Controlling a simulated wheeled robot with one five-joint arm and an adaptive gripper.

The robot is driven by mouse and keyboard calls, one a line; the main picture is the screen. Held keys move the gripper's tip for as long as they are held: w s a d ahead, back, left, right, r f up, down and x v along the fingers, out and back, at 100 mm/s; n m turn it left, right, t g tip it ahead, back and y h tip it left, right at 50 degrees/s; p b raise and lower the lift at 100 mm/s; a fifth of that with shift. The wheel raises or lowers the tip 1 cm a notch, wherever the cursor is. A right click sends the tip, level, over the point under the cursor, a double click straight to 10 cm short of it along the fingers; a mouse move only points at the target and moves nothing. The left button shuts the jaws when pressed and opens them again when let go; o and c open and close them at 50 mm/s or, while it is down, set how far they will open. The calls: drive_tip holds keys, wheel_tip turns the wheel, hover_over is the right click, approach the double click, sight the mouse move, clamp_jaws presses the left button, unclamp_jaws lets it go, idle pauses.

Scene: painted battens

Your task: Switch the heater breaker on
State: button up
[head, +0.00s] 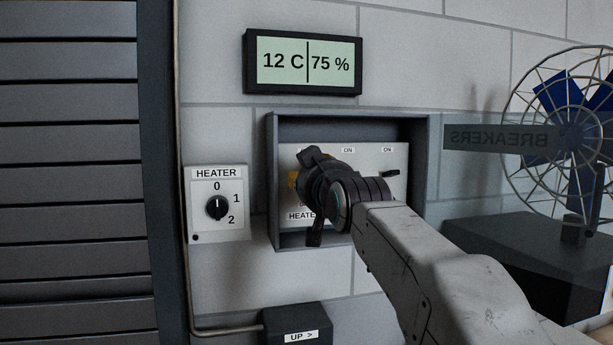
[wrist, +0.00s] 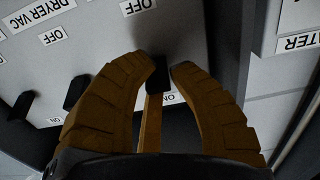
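The breaker box (head: 420,165) is on the wall, with ON labels along the top of its panel and a HEATER label (head: 301,216) at its lower left. My gripper (head: 296,180) is at the panel's left part and hides the heater breaker's lever in the head view. The upside-down wrist view shows that black lever (wrist: 160,74) between the two orange fingertips of my gripper (wrist: 164,70). The tips appear shut on it. The lever shows close to its ON label (wrist: 170,98), away from the OFF label (wrist: 138,6).
Other breaker levers (wrist: 75,92) stand beside it, one also visible at the panel's right (head: 391,173). A heater dial (head: 216,207) is left of the box, pointing near 0. A display (head: 303,62) reads 12 C, 75 %. A caged fan (head: 572,130) stands at the right.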

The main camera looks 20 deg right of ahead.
drive_tip(key=o, duration=0.5)
drive_tip(key=shift+d+r, duration=0.1)
drive_tip(key=shift+d, duration=0.15)
drive_tip(key=shift+c, duration=0.2)
drive_tip(key=shift+o, duration=0.5)
drive_tip(key=shift+a, duration=0.1)
drive_tip(key=s, duration=1.2)
drive_tip(key=shift+f, duration=0.2)
